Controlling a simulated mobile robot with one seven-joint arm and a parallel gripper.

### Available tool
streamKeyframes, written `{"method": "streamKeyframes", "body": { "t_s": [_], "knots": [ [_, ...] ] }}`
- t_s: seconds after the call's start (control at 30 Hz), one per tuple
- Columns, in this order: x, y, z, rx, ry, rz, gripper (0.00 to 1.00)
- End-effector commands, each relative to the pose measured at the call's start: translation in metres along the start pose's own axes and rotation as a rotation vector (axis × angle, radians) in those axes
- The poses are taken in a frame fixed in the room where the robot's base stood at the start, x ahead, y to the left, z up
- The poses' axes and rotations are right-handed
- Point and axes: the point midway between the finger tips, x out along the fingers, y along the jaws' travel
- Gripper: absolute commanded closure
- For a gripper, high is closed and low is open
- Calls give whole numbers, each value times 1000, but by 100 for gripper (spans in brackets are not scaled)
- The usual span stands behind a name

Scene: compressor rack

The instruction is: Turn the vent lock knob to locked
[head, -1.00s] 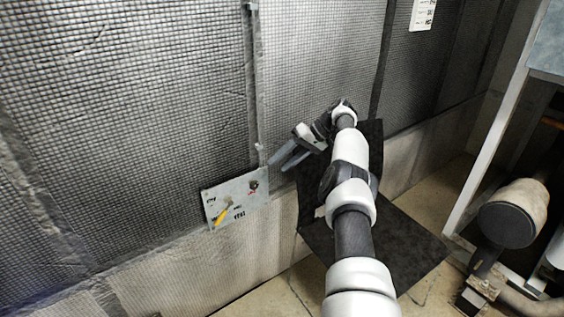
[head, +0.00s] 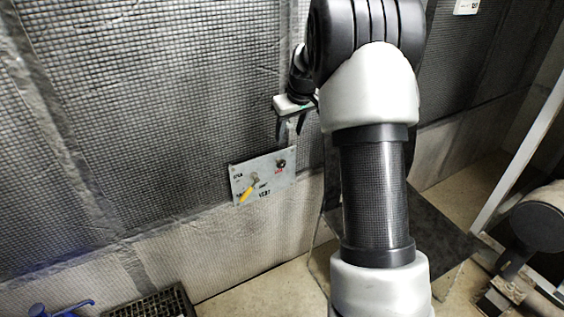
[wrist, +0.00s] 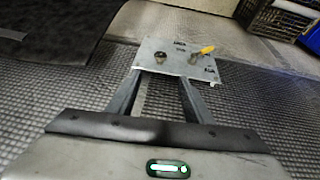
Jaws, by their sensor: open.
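A pale metal panel (head: 266,190) is fixed low on the mesh wall. It carries a yellow-handled lever (head: 248,191) on its left, slanting down to the left, and a small dark round knob (head: 281,164) with a red mark on its upper right. Labels are too small to read, so I cannot tell which is the vent lock knob. My gripper (head: 290,135) is open and empty just above the panel's right part. In the wrist view the panel (wrist: 178,70) lies beyond the fingertips (wrist: 160,77); the dark knob (wrist: 160,57) sits between their lines, and the yellow lever (wrist: 207,49) is to the right.
A dark mat or board (head: 430,235) lies right of the panel, partly behind my arm. A black crate (head: 150,303) and a blue object (head: 60,308) stand at lower left. A large pipe (head: 538,228) and frame are at right. The wall before the panel looks clear.

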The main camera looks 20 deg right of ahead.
Motion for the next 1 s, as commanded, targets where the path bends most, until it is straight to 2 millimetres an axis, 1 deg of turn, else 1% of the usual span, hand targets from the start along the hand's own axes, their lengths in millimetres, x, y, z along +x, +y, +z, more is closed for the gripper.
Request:
{"method": "streamKeyframes", "body": {
  "t_s": [0.17,0.5,0.7,0.83,1.0],
  "knots": [
    [25,-1,2,0,-4,-2,54],
    [100,-1,2,0,-5,-3,54],
    [140,-1,2,-1,-3,-2,54],
    [158,-2,1,0,-3,-3,54],
    [170,-2,1,0,-2,-3,54]
  ]
}}
